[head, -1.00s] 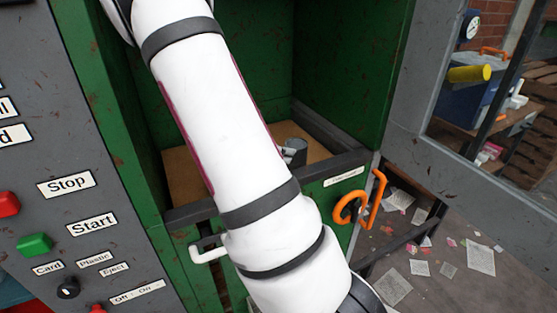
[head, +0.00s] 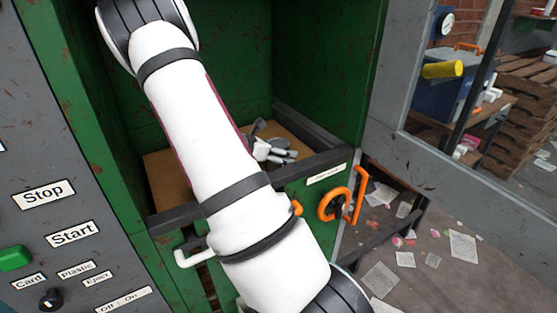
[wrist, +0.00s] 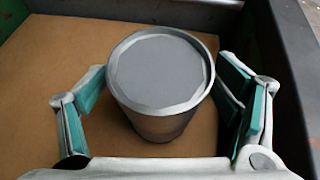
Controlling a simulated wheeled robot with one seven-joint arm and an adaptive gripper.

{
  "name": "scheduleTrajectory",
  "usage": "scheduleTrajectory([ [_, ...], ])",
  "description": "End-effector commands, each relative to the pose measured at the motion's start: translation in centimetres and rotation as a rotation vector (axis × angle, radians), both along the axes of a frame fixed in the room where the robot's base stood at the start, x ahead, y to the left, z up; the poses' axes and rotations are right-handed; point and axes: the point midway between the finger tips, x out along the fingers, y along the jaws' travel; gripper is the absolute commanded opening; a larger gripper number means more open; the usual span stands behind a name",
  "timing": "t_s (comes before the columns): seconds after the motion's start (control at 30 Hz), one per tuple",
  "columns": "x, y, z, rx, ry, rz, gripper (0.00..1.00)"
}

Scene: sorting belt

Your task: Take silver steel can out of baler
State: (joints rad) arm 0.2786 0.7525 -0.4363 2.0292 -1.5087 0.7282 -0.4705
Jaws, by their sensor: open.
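The silver steel can (wrist: 160,75) stands upright on the brown cardboard-coloured floor of the baler (wrist: 50,65), seen in the wrist view. My gripper (wrist: 165,115) is open, with one teal-padded finger on each side of the can and a gap on both sides. In the head view my gripper (head: 272,147) is inside the green baler (head: 320,75), partly hidden behind my arm. I cannot make out the can in the head view.
A dark front rail (head: 300,170) edges the baler opening. An orange handle (head: 345,200) and a white handle (head: 190,252) are on its front. A grey control panel (head: 50,215) stands at left. Paper scraps litter the floor at right.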

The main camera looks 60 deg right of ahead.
Motion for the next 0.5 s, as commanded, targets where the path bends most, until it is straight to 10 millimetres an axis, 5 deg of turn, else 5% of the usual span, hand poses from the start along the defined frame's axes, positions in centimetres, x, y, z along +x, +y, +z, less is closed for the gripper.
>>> scheduleTrajectory([
  [0.07, 0.02, 0.02, 0.01, 0.0, 0.0, 0.0, 0.83],
  [0.3, 0.02, 0.04, 0.02, 0.0, 0.0, 0.0, 0.32],
  [0.5, 0.01, 0.04, 0.02, 0.0, 0.0, 0.0, 0.32],
])
